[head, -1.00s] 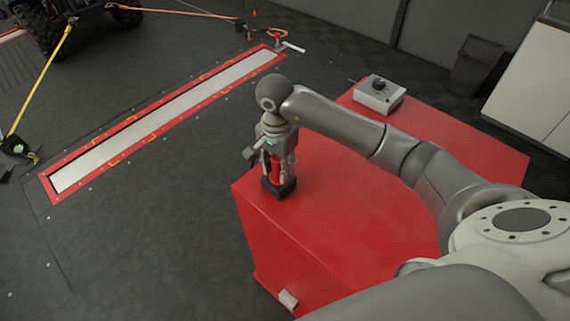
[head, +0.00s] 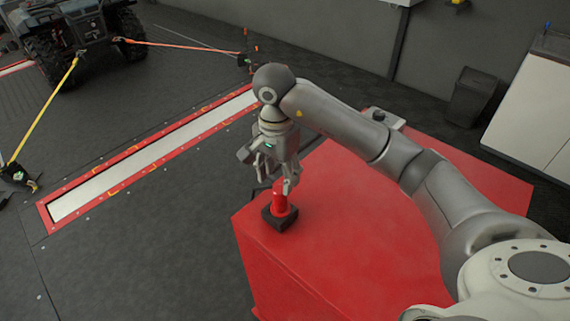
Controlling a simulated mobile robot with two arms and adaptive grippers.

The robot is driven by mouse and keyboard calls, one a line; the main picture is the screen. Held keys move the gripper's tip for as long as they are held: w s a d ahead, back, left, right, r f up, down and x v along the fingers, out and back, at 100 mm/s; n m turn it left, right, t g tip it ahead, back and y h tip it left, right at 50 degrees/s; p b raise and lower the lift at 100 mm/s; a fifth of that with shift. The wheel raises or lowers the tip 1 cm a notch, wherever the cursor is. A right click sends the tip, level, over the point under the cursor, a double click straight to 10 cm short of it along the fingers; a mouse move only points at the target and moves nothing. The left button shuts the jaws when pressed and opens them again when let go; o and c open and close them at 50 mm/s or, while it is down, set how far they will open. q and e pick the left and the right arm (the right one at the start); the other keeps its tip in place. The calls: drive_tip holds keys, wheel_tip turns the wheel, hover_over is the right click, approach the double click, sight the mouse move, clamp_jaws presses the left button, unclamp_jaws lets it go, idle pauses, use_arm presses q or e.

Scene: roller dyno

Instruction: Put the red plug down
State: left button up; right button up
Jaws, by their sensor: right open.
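The red plug (head: 280,197) stands upright with its dark, square base (head: 280,217) on the red cabinet top (head: 345,230), near the left corner. My right gripper (head: 277,184) is open just above and behind the plug, fingers pointing down. One fingertip overlaps the plug's upper right side in the picture; I cannot tell whether it touches. My left gripper is not in view.
A grey box with a black knob (head: 384,118) sits on the far part of the cabinet, partly behind my arm. A metal strip with a red border (head: 150,160) lies in the floor. A vehicle (head: 75,35) with yellow and orange straps stands at top left. A dark bin (head: 472,97) stands behind.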

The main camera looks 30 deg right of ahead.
drive_tip(key=shift+r, duration=2.35)
drive_tip(key=shift+r, duration=0.1)
wheel_tip(320, 180, up, 13)
drive_tip(key=p, duration=0.9)
